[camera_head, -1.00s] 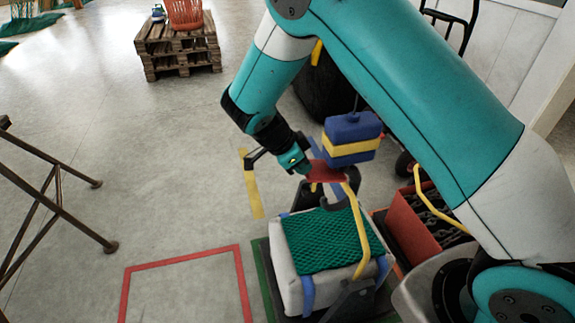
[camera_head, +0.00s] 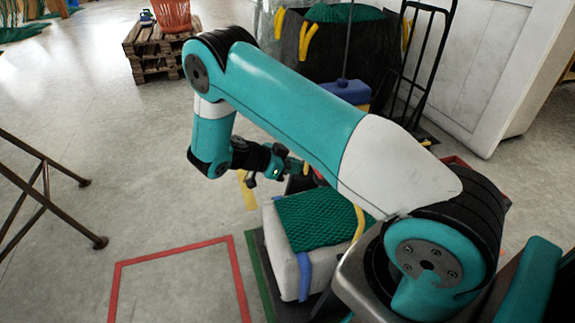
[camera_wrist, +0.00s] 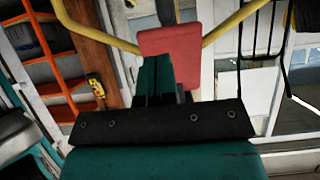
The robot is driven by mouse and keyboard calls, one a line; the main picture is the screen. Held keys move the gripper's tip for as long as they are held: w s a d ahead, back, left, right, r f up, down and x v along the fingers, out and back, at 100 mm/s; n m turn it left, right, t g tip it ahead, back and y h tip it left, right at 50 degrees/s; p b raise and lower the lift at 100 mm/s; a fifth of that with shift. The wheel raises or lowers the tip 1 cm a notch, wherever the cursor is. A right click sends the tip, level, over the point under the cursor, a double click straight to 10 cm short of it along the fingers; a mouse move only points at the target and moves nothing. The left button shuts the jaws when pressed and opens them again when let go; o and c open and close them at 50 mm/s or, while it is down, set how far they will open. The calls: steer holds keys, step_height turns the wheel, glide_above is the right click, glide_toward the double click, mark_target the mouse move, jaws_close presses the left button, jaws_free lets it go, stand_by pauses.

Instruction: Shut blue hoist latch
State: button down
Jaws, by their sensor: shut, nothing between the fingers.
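The blue hoist block (camera_head: 345,91) with a yellow band hangs on a cable behind my arm in the head view. My arm hides its lower part. A red plate, which may be the latch, fills the upper middle of the wrist view (camera_wrist: 168,50). My gripper (camera_head: 297,166) is shut and empty. Its teal fingers (camera_wrist: 154,78) overlap the plate's lower left in the wrist view; I cannot tell whether they touch. The white bale (camera_head: 284,258) with green netting (camera_head: 312,218) stands below, a yellow strap (camera_head: 358,222) rising from it.
A red floor outline (camera_head: 118,285) lies left of the bale on clear floor. A metal trestle (camera_head: 45,195) stands at far left. A pallet stack (camera_head: 150,55) with an orange basket (camera_head: 172,14) is at the back. A hand truck (camera_head: 425,60) and a dark net bag (camera_head: 325,50) stand behind.

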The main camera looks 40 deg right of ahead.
steer(key=shift+s+d+f+b, duration=0.3)
steer(key=shift+d+f+b, duration=0.3)
steer(key=shift+f, duration=0.35)
steer(key=shift+s+d+f+b, duration=0.35)
steer(key=shift+d+f, duration=0.35)
steer(key=shift+f, duration=0.2)
steer(key=w+a+f, duration=0.1)
steer(key=w+a, duration=0.1)
steer(key=a, duration=0.4)
steer(key=w+a+f, duration=0.1)
steer(key=w+a, duration=0.2)
steer(key=a, duration=0.2)
steer(key=shift+a+f, duration=0.35)
steer(key=shift+a, duration=0.05)
